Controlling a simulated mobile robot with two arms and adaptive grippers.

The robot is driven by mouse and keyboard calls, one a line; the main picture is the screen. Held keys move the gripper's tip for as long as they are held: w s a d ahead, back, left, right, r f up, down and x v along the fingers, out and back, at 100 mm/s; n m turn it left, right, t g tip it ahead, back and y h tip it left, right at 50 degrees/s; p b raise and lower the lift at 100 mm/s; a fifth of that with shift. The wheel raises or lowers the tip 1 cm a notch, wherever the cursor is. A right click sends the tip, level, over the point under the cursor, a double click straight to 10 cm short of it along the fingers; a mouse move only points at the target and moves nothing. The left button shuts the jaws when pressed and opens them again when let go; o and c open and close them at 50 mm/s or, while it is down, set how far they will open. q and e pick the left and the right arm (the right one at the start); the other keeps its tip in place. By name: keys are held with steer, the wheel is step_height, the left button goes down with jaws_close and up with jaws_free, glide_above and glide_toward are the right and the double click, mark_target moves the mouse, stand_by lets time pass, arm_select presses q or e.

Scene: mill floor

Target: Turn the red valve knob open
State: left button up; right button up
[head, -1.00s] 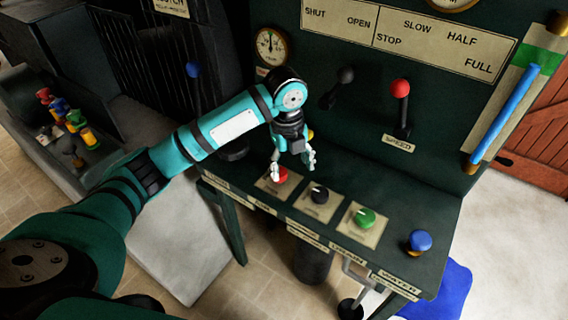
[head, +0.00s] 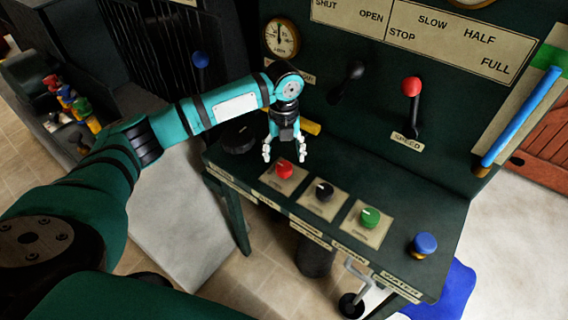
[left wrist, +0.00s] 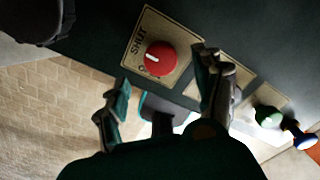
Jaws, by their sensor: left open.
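The red valve knob (head: 284,169) sits on a cream plate (head: 277,185) at the left of the sloping console. In the left wrist view the round red knob (left wrist: 161,58) has a white pointer mark, and its plate reads SHUT on one side; the other word is unclear. My left gripper (head: 285,157) is open and empty, just above and behind the knob, fingers pointing down. In the left wrist view its two fingers (left wrist: 165,103) are spread apart, with the knob beyond them and not held. My right gripper is not in view.
A black knob (head: 323,190), a green knob (head: 369,217) and a blue knob (head: 425,243) stand to the right along the console. Behind are a red-topped lever (head: 412,88), a black lever (head: 347,82) and a gauge (head: 281,38).

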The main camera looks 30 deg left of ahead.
mark_target(284, 166)
arm_select(q)
steer(key=shift+f, duration=2.8)
